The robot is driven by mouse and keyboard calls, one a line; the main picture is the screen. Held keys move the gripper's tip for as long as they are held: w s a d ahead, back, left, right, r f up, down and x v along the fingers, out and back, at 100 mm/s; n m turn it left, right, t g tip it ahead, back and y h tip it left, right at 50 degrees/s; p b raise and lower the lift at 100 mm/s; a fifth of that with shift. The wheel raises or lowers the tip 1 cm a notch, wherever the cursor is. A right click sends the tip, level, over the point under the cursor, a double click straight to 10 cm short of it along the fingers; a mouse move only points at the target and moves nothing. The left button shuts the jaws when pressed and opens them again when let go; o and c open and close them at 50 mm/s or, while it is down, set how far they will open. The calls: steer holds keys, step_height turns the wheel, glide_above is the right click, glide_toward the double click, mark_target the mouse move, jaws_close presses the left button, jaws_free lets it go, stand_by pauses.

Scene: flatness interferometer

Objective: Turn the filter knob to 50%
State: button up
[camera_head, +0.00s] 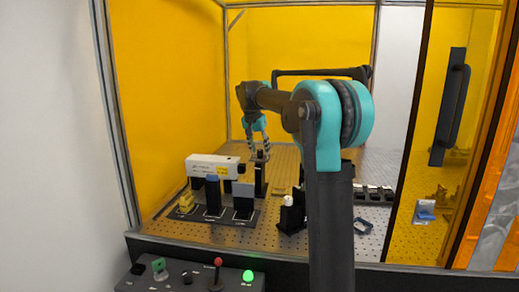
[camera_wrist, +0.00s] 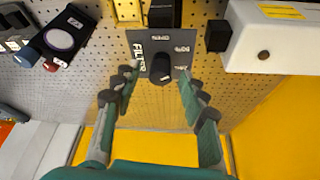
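The black filter knob (camera_wrist: 160,69) sits on a dark panel marked FILTER (camera_wrist: 141,48) in the wrist view. Several small white percent marks lie on the panel above and to the right of the knob; they are too small and turned to read surely. I cannot tell which mark the knob points to. My gripper (camera_wrist: 157,76) is open, one finger left and one right of the knob, with gaps showing on both sides. In the head view my gripper (camera_head: 259,156) hangs fingers down over the back of the bench, above a dark upright part.
A white laser-like box (camera_wrist: 270,36) stands right of the panel, with a black block (camera_wrist: 218,36) beside it. A black mount with a round lens (camera_wrist: 62,38) is at left. The perforated bench (camera_head: 330,238) lies inside yellow walls. A control box (camera_head: 190,278) is in front.

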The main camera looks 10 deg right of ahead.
steer(key=v, duration=1.2)
steer(key=shift+s+f, duration=0.1)
